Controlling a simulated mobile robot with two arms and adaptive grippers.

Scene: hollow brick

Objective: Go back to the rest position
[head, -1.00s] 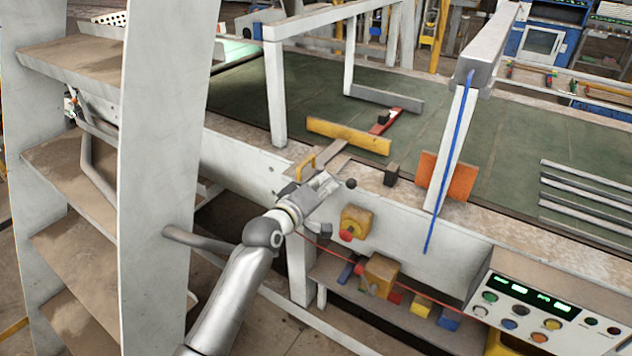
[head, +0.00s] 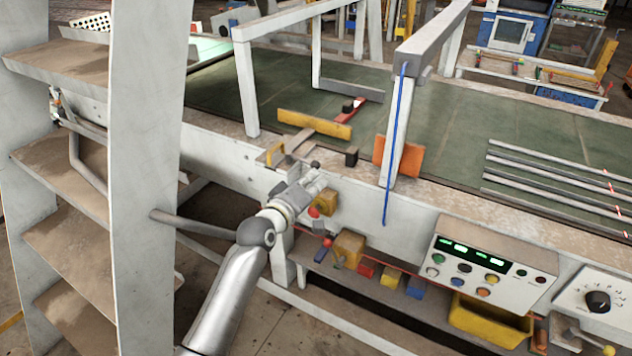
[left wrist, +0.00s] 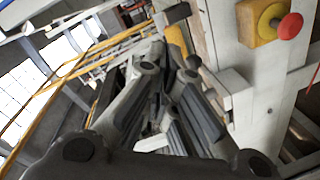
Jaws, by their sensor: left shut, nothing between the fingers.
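My left arm reaches up from the bottom of the head view. My left gripper (head: 305,184) is beside the front edge of the machine, close to the yellow handle (head: 275,153) and a yellow box with a red button (head: 325,203). It is shut and empty. In the left wrist view its dark fingers (left wrist: 163,112) converge in front of the camera. The yellow box with the red button (left wrist: 262,20) is at the upper right there, apart from the fingers. Whether the gripper touches the machine front I cannot tell. My right gripper is not in view.
A tall white shelf rack (head: 150,130) stands close on the left. The machine's long green bed (head: 450,130) runs behind the gripper. A control panel (head: 490,255) sticks out at the right. Below the bed, a low shelf holds coloured blocks (head: 348,248). Some floor shows at the bottom.

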